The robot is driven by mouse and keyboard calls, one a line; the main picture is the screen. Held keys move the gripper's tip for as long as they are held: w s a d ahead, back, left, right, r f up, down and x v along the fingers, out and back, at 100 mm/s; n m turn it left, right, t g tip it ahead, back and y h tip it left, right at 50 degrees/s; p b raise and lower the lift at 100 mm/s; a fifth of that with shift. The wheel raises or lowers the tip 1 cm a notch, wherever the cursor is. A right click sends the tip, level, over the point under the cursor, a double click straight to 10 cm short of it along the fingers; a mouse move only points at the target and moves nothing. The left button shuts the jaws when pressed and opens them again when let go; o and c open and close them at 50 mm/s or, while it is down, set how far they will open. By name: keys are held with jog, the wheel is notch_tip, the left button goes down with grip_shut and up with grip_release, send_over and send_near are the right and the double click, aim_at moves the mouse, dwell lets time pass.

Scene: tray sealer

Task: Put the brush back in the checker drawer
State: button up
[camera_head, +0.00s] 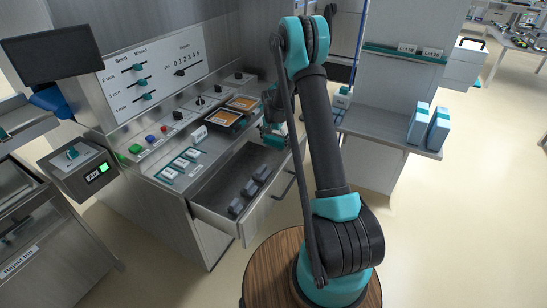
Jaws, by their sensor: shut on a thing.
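The open drawer (221,191) juts out from the front of the steel bench, with several dark grey blocks lying in it toward its front. My gripper (273,132) is above the drawer's back right end, close to the bench edge, and partly hidden by my arm. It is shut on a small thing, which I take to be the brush. The brush's shape is too small and too covered to make out. I cannot tell how far above the drawer floor it is held.
The bench top holds two orange-filled trays (224,117), labelled teal-edged plates (179,161), and coloured buttons. A control panel (153,72) stands behind. To the right, a shelf (385,132) carries blue-and-white boxes (438,129). The drawer's left part is bare.

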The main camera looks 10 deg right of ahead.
aim_at(275, 159)
notch_tip(275, 159, down, 8)
jog(key=shift+f, duration=0.15)
dwell(0.3)
jog(key=shift+f, duration=0.1)
jog(key=o, duration=1.1)
jog(key=shift+c, duration=0.2)
